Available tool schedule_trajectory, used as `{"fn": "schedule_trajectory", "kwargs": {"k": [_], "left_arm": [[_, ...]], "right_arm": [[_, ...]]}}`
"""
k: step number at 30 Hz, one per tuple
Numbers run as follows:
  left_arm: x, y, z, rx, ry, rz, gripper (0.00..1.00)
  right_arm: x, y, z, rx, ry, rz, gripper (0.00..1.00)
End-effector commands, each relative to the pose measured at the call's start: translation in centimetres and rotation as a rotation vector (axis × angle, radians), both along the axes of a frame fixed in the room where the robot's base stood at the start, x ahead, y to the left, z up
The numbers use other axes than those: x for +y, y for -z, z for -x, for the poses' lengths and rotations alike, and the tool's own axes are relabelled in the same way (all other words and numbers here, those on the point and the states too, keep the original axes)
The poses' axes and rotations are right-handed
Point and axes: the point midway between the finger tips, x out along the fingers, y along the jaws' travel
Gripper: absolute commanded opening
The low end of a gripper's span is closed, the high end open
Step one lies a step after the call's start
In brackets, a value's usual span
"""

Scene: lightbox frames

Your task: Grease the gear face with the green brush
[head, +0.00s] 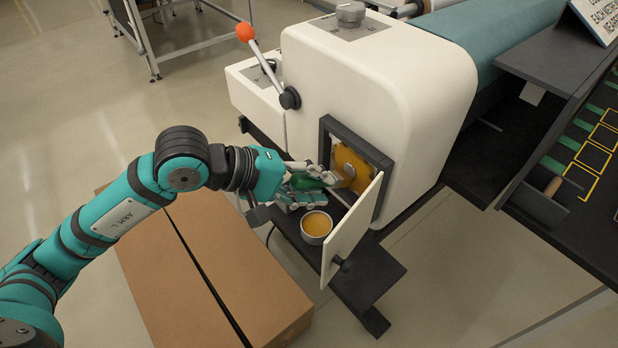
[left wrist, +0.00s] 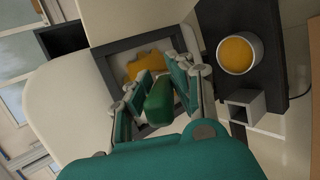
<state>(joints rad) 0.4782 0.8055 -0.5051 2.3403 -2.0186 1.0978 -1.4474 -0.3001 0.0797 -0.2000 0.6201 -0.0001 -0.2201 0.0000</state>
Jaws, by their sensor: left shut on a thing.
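The yellow gear face (head: 349,165) shows inside a dark-framed opening in the side of the white machine. It also shows in the left wrist view (left wrist: 148,66), beyond my fingers. My left gripper (head: 318,178) is shut on the green brush (head: 306,182), just in front of the opening. The green handle lies between the fingers in the left wrist view (left wrist: 158,100). The bristles are hidden, so I cannot tell whether they touch the gear. A small round pot of yellow-orange grease (head: 316,227) stands on the dark shelf below. My right gripper is not in view.
The white hatch door (head: 352,230) stands open at the right of the opening. An orange-knobbed lever (head: 262,58) rises at the machine's left. A small grey square holder (left wrist: 242,106) stands beside the pot. A cardboard box (head: 205,270) lies below my left arm.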

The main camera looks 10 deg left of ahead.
Motion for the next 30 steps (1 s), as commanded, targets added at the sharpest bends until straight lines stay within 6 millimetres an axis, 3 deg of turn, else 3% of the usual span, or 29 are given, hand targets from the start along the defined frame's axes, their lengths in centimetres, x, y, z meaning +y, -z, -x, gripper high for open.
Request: {"fn": "schedule_trajectory", "kwargs": {"k": [15,30], "left_arm": [[-3.1,0.0,2.3,0.000,0.002,0.001,0.00],[-2.7,0.3,1.8,-0.001,-0.003,-0.002,0.00]], "right_arm": [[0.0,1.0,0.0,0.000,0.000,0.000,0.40],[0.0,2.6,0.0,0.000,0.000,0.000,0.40]]}}
